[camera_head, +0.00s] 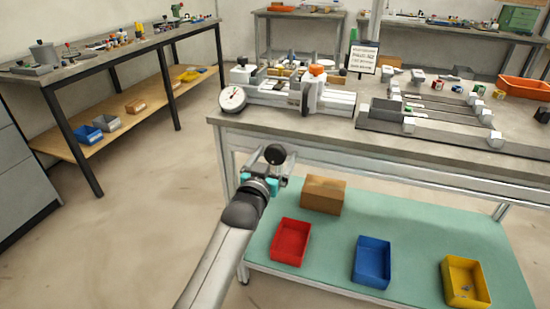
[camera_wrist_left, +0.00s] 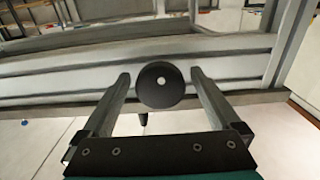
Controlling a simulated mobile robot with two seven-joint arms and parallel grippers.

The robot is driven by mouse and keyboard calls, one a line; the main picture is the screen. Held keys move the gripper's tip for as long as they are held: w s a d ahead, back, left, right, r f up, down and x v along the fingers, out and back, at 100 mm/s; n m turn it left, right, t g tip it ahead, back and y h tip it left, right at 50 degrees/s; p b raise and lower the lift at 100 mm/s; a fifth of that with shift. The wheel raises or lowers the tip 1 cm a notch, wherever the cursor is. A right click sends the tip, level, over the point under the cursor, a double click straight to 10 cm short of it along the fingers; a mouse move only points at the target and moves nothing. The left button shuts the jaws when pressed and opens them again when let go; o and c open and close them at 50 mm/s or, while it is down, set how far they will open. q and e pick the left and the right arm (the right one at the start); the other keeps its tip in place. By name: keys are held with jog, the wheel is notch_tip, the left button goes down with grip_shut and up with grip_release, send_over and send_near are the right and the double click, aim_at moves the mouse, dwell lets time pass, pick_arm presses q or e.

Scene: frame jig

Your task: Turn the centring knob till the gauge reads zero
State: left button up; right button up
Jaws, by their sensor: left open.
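A black round knob (camera_head: 275,154) with a pale centre shows in front of the bench's front frame. In the left wrist view the knob (camera_wrist_left: 160,86) lies between my two finger tips, with a gap on each side, and a short dark stub shows below it. My left gripper (camera_head: 268,162) is open around it; I see no clear contact. The round white gauge (camera_head: 233,98) stands at the left end of the grey jig (camera_head: 300,94) on the bench. Its needle is too small to read. My right gripper is not in view.
The bench top (camera_head: 285,128) has its front edge just above my gripper. Below, a green shelf (camera_head: 330,245) carries a brown box (camera_head: 324,195) and red (camera_head: 291,242), blue (camera_head: 371,262) and yellow (camera_head: 465,282) bins. The floor at left is free.

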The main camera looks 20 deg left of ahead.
pick_arm(q)
jog(key=c, duration=1.4)
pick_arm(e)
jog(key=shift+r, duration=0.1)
pick_arm(q)
jog(key=shift+o, duration=0.2)
jog(key=n+p, duration=0.2)
jog(key=shift+r+n+p, duration=0.1)
jog(key=shift+n+p, duration=0.2)
jog(key=shift+p, duration=0.1)
jog(key=shift+n+p, duration=0.45)
jog(key=shift+n, duration=0.25)
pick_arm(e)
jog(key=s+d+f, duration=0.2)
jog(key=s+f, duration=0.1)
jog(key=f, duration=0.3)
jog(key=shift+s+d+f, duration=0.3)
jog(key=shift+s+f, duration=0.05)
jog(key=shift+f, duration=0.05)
pick_arm(q)
jog(key=o, duration=1.4)
jog(key=shift+c, duration=0.2)
jog(key=shift+s, duration=0.1)
